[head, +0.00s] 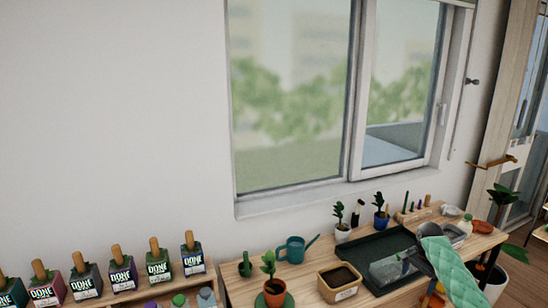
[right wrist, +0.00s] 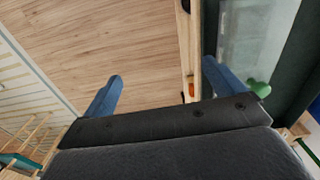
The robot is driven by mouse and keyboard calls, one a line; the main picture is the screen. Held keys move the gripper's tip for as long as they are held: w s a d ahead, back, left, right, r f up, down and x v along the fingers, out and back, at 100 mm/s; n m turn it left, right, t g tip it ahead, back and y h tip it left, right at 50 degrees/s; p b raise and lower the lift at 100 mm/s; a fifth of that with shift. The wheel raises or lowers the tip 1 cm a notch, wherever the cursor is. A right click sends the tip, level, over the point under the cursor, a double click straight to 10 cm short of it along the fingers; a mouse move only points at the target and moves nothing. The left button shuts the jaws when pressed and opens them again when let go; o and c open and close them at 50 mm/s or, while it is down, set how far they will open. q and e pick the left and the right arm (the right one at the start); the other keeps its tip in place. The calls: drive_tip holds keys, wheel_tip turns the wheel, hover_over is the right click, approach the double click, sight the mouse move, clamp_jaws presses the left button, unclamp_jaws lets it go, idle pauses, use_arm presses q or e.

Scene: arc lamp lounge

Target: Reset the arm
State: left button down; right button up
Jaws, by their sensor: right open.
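My right arm comes into the head view from the lower right in a quilted teal sleeve (head: 450,270). Its dark right gripper (head: 403,262) hangs over the right part of the plant table, by a clear box on a dark tray (head: 372,246). In the right wrist view the right gripper (right wrist: 162,84) has its two blue fingers wide apart, with nothing between them but wood surface and a pale edge further off. My left gripper is in neither view.
The wooden table (head: 305,268) carries a teal watering can (head: 293,249), a soil-filled planter (head: 340,281), an orange pot (head: 275,293) and small plants. Several labelled bottles (head: 123,274) stand on a shelf at left. A window (head: 290,100) is behind.

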drive_tip(key=s+a+f+n+b, duration=0.1)
drive_tip(key=s+a+f+n, duration=0.35)
drive_tip(key=f, duration=0.85)
drive_tip(key=s+a+f+n+b, duration=0.1)
drive_tip(key=s+a+f, duration=0.5)
drive_tip(key=s+f, duration=0.6)
drive_tip(key=s+a+f+n+b, duration=0.2)
drive_tip(key=s+a+f, duration=0.3)
drive_tip(key=f, duration=1)
use_arm(q)
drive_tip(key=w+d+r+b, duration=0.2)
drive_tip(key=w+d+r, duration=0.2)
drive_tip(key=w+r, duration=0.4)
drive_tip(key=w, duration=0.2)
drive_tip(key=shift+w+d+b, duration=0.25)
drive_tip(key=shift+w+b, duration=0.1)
drive_tip(key=shift+b, duration=0.05)
use_arm(e)
drive_tip(key=s+a+f+n, duration=0.2)
drive_tip(key=s+a+f, duration=0.3)
drive_tip(key=s, duration=0.6)
drive_tip(key=s+a+f+n+t, duration=0.1)
drive_tip(key=s+a+f+n, duration=0.2)
drive_tip(key=s, duration=0.9)
drive_tip(key=s+a+f+n, duration=0.3)
drive_tip(key=s+a+f, duration=0.6)
drive_tip(key=s+f, duration=0.3)
drive_tip(key=shift+t, duration=0.3)
drive_tip(key=shift+f, duration=0.1)
